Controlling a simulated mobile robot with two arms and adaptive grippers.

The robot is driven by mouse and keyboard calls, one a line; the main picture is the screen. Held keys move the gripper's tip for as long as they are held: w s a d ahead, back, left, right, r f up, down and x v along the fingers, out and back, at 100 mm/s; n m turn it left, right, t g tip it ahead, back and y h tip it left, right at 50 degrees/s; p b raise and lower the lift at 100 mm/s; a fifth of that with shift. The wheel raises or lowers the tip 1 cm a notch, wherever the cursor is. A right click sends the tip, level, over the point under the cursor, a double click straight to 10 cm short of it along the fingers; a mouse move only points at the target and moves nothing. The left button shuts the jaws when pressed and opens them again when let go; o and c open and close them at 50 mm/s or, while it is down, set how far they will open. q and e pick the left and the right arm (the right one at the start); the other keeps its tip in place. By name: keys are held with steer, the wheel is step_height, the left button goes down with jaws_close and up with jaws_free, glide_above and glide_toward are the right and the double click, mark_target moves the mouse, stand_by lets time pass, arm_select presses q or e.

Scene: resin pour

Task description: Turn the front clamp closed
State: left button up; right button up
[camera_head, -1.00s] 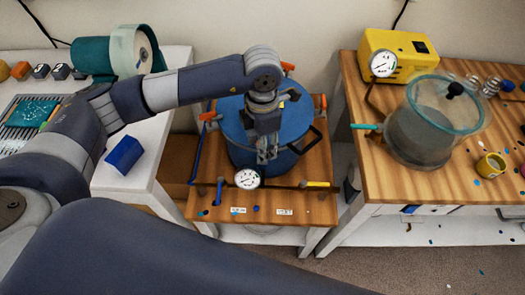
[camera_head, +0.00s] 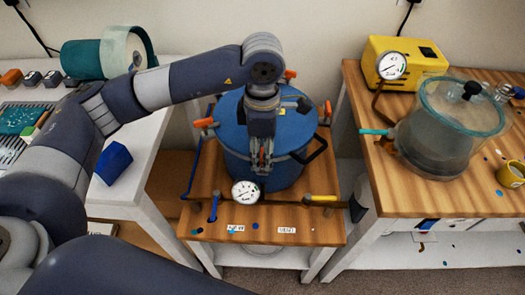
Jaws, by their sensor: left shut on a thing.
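A blue lidded pot (camera_head: 231,138) stands on the small wooden table in the middle of the head view. Orange clamp handles show around its lid: one at the left (camera_head: 204,123), one at the right (camera_head: 328,108) and one at the back (camera_head: 290,74). My left gripper (camera_head: 263,165) points down at the front rim of the pot. It is shut on the front clamp, which the fingers mostly hide; a bit of orange-red shows between them. How far the clamp is turned cannot be told. My right gripper is out of view.
A pressure gauge (camera_head: 245,192) and pipe with a yellow-handled valve (camera_head: 320,198) and a blue valve (camera_head: 213,207) run along the pot's front. A black handle (camera_head: 316,148) juts from its right side. A yellow pump (camera_head: 405,62) and glass chamber (camera_head: 450,125) stand on the right table.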

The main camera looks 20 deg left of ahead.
arm_select(q)
steer(key=o, duration=1.1)
steer(key=shift+c, duration=0.2)
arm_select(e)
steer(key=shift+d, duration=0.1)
arm_select(q)
steer(key=shift+r, duration=0.1)
step_height(320, 180, up, 12)
